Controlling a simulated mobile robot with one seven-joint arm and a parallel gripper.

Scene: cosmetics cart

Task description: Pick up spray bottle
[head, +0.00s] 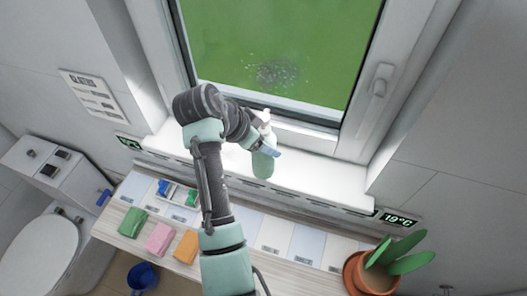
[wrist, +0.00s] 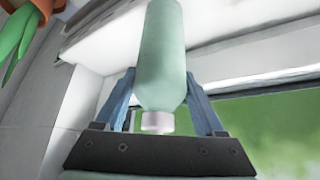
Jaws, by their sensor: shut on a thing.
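The spray bottle (head: 263,163) has a pale green body and a white spray top, and is at the window sill below the glass. In the wrist view its green body (wrist: 161,55) fills the space between my blue fingers, with a pale collar (wrist: 157,122) towards the gripper base. My gripper (head: 268,150) is shut on the bottle; it also shows in the wrist view (wrist: 160,85). My arm hides part of the sill. I cannot tell whether the bottle's base touches the sill.
The window frame and its handle (head: 380,80) stand close behind. A wooden shelf (head: 105,228) below holds green, pink and orange cloths and a small tray (head: 163,192). A potted plant (head: 352,272) stands at the right, a toilet (head: 40,255) at the left. The sill's right part is clear.

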